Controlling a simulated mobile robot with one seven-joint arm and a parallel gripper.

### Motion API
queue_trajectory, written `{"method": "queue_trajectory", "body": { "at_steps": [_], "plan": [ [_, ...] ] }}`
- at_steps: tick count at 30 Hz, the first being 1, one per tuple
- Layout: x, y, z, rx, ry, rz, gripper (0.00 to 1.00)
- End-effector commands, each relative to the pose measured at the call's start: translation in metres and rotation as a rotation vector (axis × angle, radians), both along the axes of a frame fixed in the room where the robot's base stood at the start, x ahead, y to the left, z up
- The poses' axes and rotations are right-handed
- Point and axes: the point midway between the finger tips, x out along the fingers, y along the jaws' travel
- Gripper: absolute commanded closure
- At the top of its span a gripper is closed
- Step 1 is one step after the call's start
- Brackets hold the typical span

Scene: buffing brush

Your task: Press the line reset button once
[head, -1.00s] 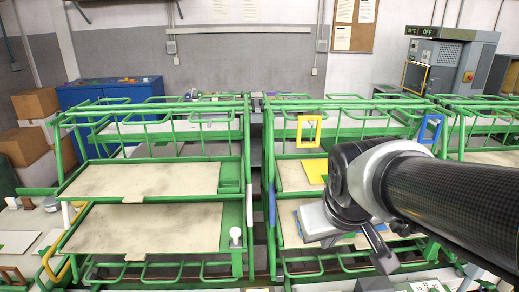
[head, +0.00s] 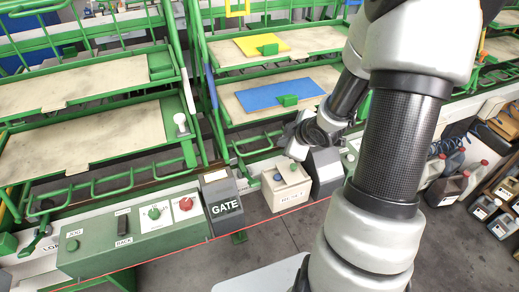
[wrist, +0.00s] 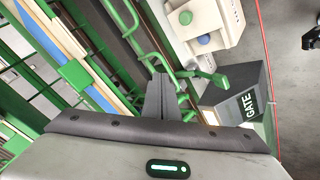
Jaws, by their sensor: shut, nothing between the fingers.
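A white box (head: 287,187) stands behind the red line, with a green button (head: 278,177) and a blue button (head: 293,167) on top. Its front label is too small to read surely, so I cannot tell which button is the line reset. In the wrist view the green button (wrist: 185,18) and blue button (wrist: 203,40) show at upper right, apart from my gripper (wrist: 160,80). My gripper is shut and empty. In the head view it is at the arm's end, above and behind the white box, its fingertips not clear.
A green panel (head: 125,240) at left carries a green button (head: 154,213), a red button (head: 185,203) and a black switch. A grey GATE box (head: 222,205) stands between panel and white box. Green racks (head: 200,80) fill the back. Jugs (head: 450,188) stand at right.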

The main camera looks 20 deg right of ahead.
Motion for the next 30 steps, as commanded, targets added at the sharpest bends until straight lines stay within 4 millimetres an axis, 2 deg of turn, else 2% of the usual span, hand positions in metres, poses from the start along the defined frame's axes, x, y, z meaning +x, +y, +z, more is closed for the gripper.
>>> {"method": "queue_trajectory", "body": {
  "at_steps": [1,4,7,20,26,30],
  "plan": [
    [-0.001,-0.001,-0.018,0.018,-0.012,0.028,1.00],
    [-0.002,0.001,-0.032,0.039,-0.041,0.080,1.00],
    [-0.003,0.004,-0.037,0.050,-0.057,0.108,1.00],
    [-0.003,0.004,-0.039,0.052,-0.062,0.115,1.00],
    [-0.003,0.004,-0.053,0.052,-0.061,0.113,1.00],
    [-0.003,0.005,-0.070,0.052,-0.061,0.113,1.00]
  ]
}}
